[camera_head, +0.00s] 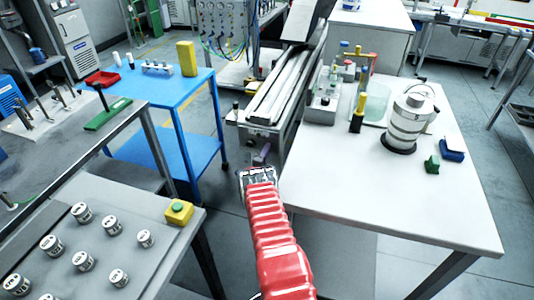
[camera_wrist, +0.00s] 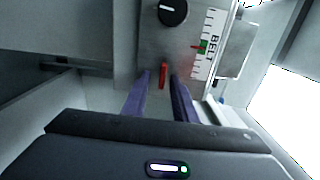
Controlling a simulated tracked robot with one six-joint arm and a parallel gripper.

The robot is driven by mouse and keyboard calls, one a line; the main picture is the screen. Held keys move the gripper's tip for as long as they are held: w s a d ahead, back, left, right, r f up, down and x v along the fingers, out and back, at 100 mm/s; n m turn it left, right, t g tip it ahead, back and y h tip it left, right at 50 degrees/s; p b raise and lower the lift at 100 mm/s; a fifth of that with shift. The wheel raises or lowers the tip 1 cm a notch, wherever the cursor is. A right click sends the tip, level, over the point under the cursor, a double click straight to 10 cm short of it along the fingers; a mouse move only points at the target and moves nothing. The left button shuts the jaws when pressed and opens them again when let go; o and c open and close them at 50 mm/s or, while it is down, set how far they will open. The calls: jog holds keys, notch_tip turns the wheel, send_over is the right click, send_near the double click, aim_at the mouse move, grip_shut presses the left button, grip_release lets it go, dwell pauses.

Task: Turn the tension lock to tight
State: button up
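In the wrist view, a grey panel (camera_wrist: 145,45) at the conveyor's end carries a small upright red lever (camera_wrist: 163,75), a round black knob (camera_wrist: 172,11) with a white mark, and a white scale (camera_wrist: 208,45) reading "BELT" with a green band and red pointer. I cannot tell for sure which part is the tension lock; no label for it is readable. My gripper (camera_wrist: 161,76) is open, its two purple fingers reaching toward the panel. The red lever shows between the fingertips, with gaps on both sides. In the head view my gripper (camera_head: 261,155) is at the conveyor's near end.
The conveyor (camera_head: 285,85) runs away from me. A white table (camera_head: 450,205) with a striped canister (camera_head: 408,122) stands right; a blue cart (camera_head: 170,90) stands left.

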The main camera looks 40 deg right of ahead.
jog(key=shift+a, duration=0.15)
jog(key=v, duration=1.3)
jog(key=shift+s+a, duration=0.15)
jog(key=shift+s, duration=0.05)
dwell(0.5)
